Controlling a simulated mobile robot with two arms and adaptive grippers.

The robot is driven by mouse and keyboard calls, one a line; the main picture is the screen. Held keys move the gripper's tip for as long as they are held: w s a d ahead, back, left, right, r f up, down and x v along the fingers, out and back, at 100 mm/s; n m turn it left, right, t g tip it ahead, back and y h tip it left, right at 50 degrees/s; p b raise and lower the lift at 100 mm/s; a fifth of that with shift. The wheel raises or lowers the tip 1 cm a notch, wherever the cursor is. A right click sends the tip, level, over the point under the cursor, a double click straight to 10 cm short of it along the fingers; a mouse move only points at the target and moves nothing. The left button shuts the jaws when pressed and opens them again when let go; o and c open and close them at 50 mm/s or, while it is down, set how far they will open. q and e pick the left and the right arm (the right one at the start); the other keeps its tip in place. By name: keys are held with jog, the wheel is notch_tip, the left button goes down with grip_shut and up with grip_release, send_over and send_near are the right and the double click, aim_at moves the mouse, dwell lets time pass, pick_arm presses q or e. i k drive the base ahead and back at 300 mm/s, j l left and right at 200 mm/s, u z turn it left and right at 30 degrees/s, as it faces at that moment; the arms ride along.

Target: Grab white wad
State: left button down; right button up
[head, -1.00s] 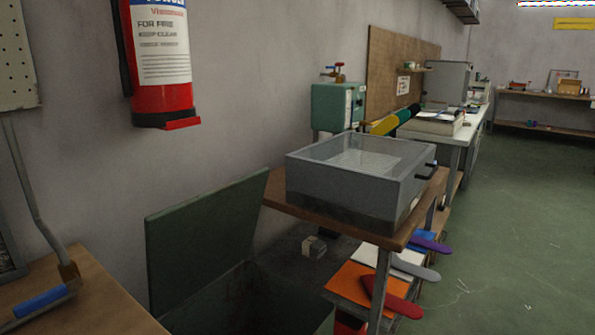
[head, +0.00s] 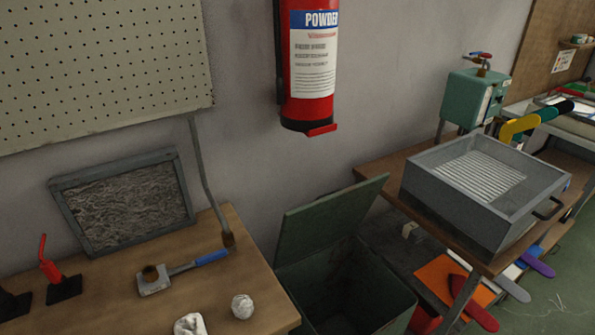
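A round, crumpled white wad (head: 242,306) lies on the wooden workbench (head: 225,262) near its right front corner, in the head view. A second whitish crumpled piece (head: 190,325) lies to its left and is cut off by the bottom edge of the picture. I cannot tell whether it is cloth or paper. Neither of my grippers shows in the head view.
An open green bin (head: 345,285) with its lid raised stands right of the workbench. A blue-handled tool (head: 210,257), a red-handled item (head: 50,265) and a framed panel (head: 125,200) sit further back on the bench. A grey metal tray (head: 440,200) stands on a table at right.

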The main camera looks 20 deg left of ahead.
aim_at(243, 306)
jog(key=k+j+u, duration=0.1)
jog(key=u, duration=0.25)
jog(key=j+u, duration=0.4)
